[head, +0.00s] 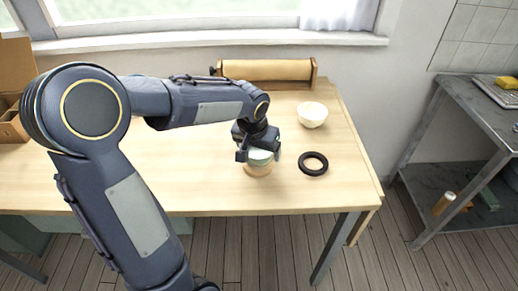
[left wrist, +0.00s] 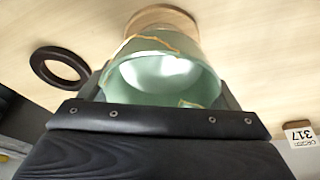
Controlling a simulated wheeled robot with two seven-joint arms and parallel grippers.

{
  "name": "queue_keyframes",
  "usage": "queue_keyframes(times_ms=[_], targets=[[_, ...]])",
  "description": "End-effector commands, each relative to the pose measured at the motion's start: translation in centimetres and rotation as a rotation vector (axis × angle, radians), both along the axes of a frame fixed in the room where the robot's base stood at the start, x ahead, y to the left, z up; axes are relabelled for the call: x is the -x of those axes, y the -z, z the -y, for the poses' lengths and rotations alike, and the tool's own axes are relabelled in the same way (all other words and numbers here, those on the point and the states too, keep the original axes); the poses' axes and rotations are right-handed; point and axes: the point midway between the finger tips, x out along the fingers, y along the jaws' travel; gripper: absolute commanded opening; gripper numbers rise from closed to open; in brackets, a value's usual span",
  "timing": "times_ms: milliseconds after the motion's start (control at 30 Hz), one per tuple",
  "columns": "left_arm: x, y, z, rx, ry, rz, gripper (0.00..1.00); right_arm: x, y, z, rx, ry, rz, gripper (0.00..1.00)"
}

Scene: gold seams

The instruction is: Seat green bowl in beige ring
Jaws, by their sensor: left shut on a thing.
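The green bowl (head: 261,156) is held in my left gripper (head: 259,153). In the left wrist view the bowl (left wrist: 160,72) shows pale green with gold seams, its open mouth toward the camera, with a finger at each side. The beige ring (head: 257,171) lies on the table directly below the bowl in the head view. In the left wrist view the ring (left wrist: 163,15) shows partly behind the bowl's base. The bowl hides part of the ring, so I cannot tell whether they touch. My right gripper is not in view.
A black ring (head: 313,164) lies right of the bowl. A white bowl (head: 312,115) stands behind it. A brown roll in a wooden holder (head: 266,72) is at the table's back. A small tag (left wrist: 299,134) shows in the left wrist view. The table's front edge is close.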

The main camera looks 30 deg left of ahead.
Motion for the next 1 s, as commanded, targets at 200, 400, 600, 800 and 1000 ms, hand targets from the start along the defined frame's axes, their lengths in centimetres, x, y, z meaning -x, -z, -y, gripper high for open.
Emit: queue_keyframes(times_ms=[200, 400, 600, 800, 1000], targets=[[0.0, -0.1, 0.0, 0.000, 0.000, 0.001, 0.56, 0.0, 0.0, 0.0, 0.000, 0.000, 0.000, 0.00], [0.0, 0.1, 0.0, 0.000, 0.000, 0.001, 0.56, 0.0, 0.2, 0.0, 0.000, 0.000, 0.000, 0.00], [0.0, 0.6, 0.0, 0.000, 0.000, 0.001, 0.56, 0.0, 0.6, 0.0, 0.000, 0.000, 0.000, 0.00], [0.0, 1.1, 0.0, 0.000, 0.000, 0.001, 0.56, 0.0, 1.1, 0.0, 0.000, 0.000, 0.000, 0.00], [0.0, 1.6, 0.0, 0.000, 0.000, 0.001, 0.56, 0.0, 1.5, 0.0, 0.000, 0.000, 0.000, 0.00]])
